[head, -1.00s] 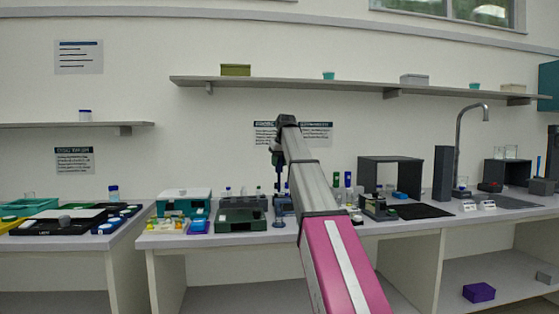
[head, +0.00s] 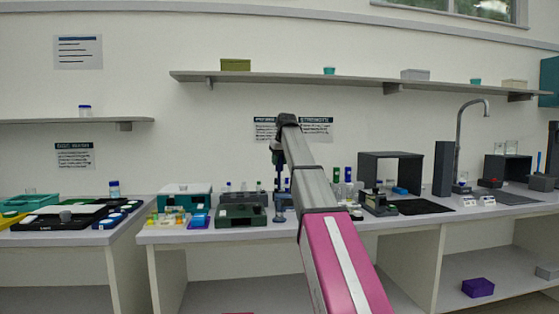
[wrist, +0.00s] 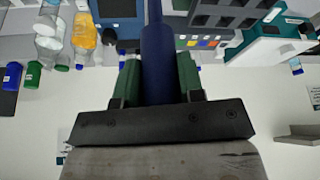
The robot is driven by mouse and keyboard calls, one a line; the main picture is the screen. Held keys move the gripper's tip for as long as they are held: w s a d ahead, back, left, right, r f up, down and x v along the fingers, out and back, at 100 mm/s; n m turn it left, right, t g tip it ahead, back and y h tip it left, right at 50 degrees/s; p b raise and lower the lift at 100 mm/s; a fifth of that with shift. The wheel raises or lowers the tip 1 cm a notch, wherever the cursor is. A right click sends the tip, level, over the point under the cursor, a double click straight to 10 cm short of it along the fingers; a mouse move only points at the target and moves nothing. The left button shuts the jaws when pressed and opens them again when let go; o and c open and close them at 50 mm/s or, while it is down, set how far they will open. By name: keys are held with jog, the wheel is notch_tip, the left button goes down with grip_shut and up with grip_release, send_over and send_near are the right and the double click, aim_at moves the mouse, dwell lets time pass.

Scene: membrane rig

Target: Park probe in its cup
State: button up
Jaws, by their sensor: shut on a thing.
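My gripper (wrist: 157,78) is shut on the dark blue probe (wrist: 158,45). In the wrist view its green fingers lie on both sides of the probe, whose far end runs out of the top of the picture. In the head view my gripper (head: 278,160) is over the bench, with the dark probe (head: 278,178) hanging upright below it. A small blue-grey holder (head: 280,212) stands on the bench just below the probe; I cannot tell whether it is the cup or whether the probe touches it. The probe's lower tip is not clear.
A dark green box (head: 241,216) and a teal and white box (head: 185,198) stand left of the holder. Tall capped bottles (head: 341,188) and a small instrument (head: 379,204) stand to its right. A dark open-fronted box (head: 390,165) is behind. A shelf (head: 300,84) runs above.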

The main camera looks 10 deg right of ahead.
jog(key=shift+f, duration=6.55)
jog(key=o, duration=0.9)
jog(key=shift+c, duration=0.2)
jog(key=shift+r, duration=0.1)
jog(key=v, duration=1)
jog(key=shift+r, duration=0.25)
jog(key=shift+s, duration=0.15)
